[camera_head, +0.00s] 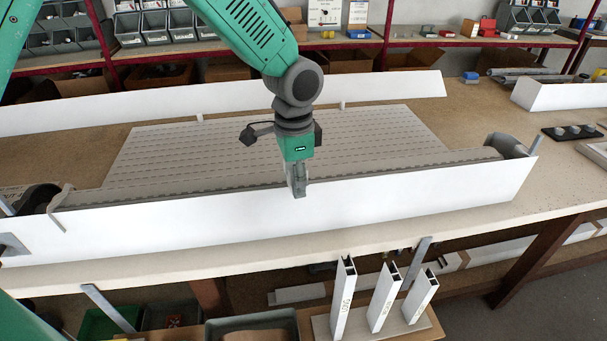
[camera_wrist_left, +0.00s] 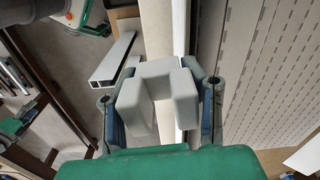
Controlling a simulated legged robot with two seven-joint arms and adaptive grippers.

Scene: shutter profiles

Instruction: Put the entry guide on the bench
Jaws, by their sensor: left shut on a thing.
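My left gripper (camera_head: 297,180) points down at the front white panel of a long shutter box (camera_head: 400,205) on the bench (camera_head: 490,110). In the left wrist view the gripper (camera_wrist_left: 160,100) is shut on a light grey U-shaped piece, which I take to be the entry guide (camera_wrist_left: 155,80). In the head view the entry guide (camera_head: 297,187) is small and partly hidden by the fingers. It is at the panel's top edge; I cannot tell whether it touches. My right gripper is not in view.
A slatted grey shutter curtain (camera_head: 270,140) lies behind the front panel. Another long white profile (camera_head: 400,90) stands behind it. Three white upright profiles (camera_head: 383,297) stand below the bench's front edge. The bench has bare room at the back right.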

